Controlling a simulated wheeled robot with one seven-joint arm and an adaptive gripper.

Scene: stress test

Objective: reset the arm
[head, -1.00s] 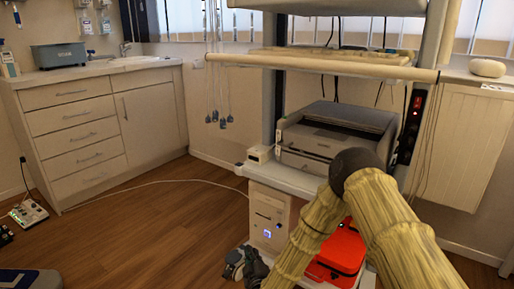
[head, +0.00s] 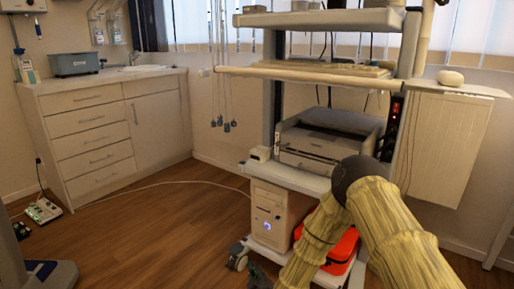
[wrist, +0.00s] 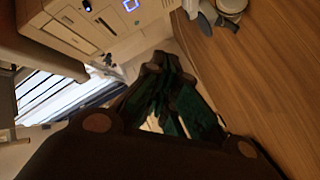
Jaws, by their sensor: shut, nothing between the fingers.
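My arm (head: 400,240), with a yellowish, bamboo-like surface and a dark round joint, is bent in the lower right of the head view. It overlaps the trolley in the picture. My gripper is out of sight in the head view. In the wrist view my gripper (wrist: 165,95) has dark teal fingers drawn together, with nothing seen between them. The white computer tower and wood floor show beyond the fingers.
A trolley holds a printer (head: 325,138), a computer tower (head: 275,213) and a red-orange case (head: 335,248). A drawer cabinet (head: 95,145) stands at the back left. A white panel (head: 445,145) is at the right. The wood floor (head: 150,235) is open at left centre.

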